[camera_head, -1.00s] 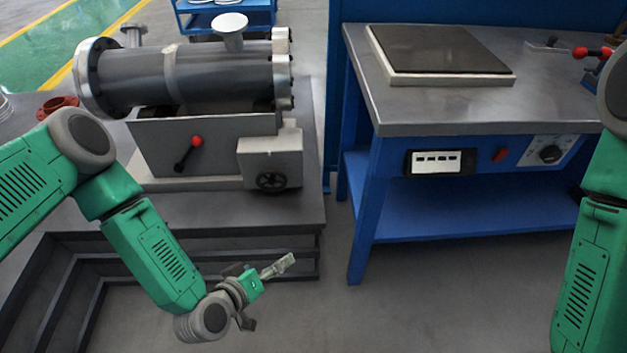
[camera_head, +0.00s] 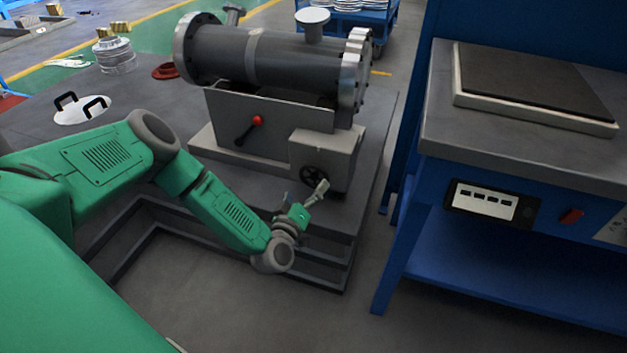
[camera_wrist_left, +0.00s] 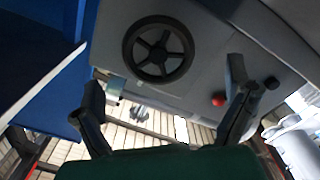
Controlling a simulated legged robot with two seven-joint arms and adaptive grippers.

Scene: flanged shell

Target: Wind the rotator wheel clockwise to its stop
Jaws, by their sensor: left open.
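The rotator wheel (camera_head: 314,175) is a small black spoked handwheel on the front of a grey box below the flanged shell (camera_head: 270,62). It shows large in the left wrist view (camera_wrist_left: 158,49), with its whole rim visible. My left gripper (camera_head: 305,192) is just in front of the wheel, a little below it in the head view. In the left wrist view its two fingers (camera_wrist_left: 167,95) stand wide apart, with nothing between them, and the wheel lies beyond the tips. I cannot tell the exact gap to the wheel. My right gripper is not in view.
A red-knobbed lever (camera_head: 251,128) sticks out of the stand left of the wheel. A blue workbench (camera_head: 395,262) stands to the right. A stepped platform edge (camera_head: 335,262) lies below the gripper. Open floor separates platform and bench.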

